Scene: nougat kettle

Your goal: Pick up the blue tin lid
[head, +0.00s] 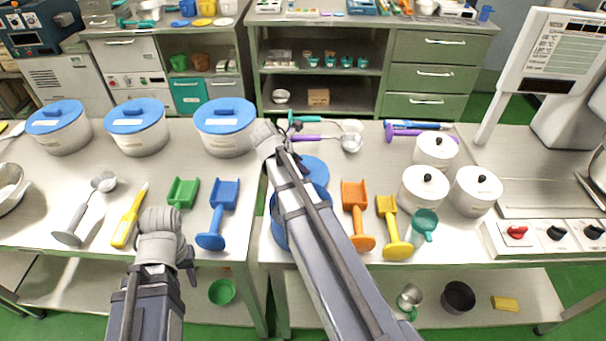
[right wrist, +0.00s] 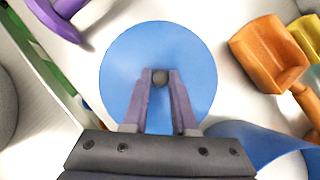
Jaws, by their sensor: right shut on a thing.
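My right gripper (right wrist: 161,86) is shut on the knob. I cannot tell whether the lid is lifted off the surface. An open blue tin (head: 278,222) stands nearer, partly behind my right arm; its wall (right wrist: 270,145) shows at the lower right of the wrist view. My left gripper (head: 187,262) hangs over the left counter's front edge, its fingers unclear.
An orange scoop (head: 357,212) and a yellow scoop (head: 392,225) lie right of the blue tin. A blue scoop (head: 219,212) lies left. White pots (head: 424,190) stand at right, and a lidded pot (head: 226,135) at back left. Ladles lie behind the lid.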

